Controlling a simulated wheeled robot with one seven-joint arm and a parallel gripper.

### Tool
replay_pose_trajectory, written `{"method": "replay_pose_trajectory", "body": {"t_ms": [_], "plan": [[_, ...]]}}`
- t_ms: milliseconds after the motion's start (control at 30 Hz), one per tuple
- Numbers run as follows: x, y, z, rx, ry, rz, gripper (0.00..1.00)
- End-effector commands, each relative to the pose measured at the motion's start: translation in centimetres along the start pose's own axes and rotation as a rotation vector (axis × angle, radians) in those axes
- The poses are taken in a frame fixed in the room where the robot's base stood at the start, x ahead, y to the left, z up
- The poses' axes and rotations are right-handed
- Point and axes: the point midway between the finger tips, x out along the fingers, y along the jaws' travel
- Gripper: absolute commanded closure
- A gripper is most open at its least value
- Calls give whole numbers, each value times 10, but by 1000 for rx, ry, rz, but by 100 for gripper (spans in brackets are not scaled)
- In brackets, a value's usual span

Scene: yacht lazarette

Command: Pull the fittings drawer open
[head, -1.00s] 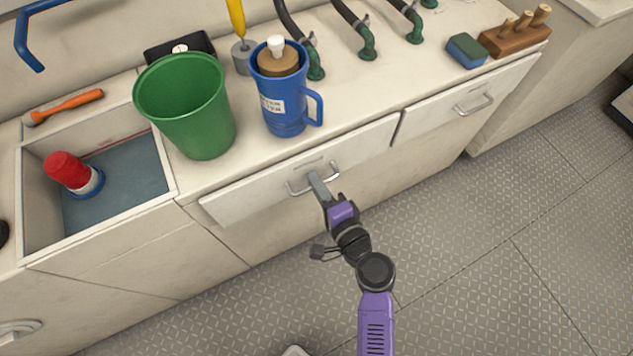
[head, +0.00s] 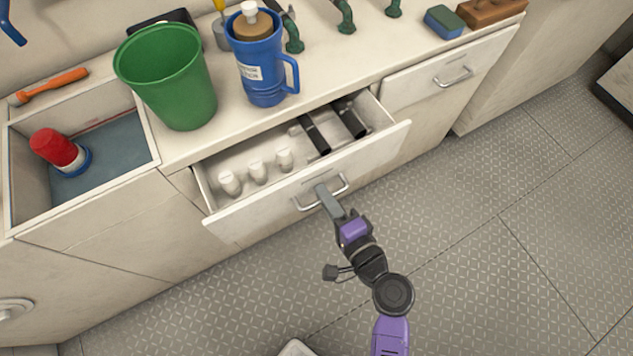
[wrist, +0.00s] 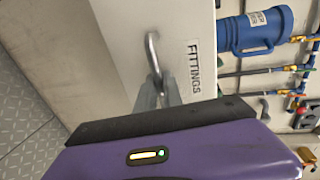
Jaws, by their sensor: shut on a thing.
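The fittings drawer (head: 225,216) stands partly open below the counter, with several white fittings (head: 257,172) and dark tubes (head: 315,135) showing inside. Its front carries a silver bar handle (head: 343,183). In the wrist view the drawer front (wrist: 120,50) bears a FITTINGS label (wrist: 194,68), and the handle (wrist: 151,50) runs between my fingers. My gripper (head: 322,192) is shut on the handle; its fingertips also show in the wrist view (wrist: 158,88).
On the counter above stand a green bucket (head: 180,85) and a blue jug (head: 262,70). A second shut drawer (head: 430,82) is to the right.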

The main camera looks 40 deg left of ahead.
Motion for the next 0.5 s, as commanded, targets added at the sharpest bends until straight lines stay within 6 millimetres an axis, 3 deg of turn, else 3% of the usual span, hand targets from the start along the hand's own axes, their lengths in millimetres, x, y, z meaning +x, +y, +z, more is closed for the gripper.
{"method": "replay_pose_trajectory", "body": {"t_ms": [200,500], "plan": [[-56,14,-1,3,6,3,100],[-112,24,-1,1,4,3,100]]}}
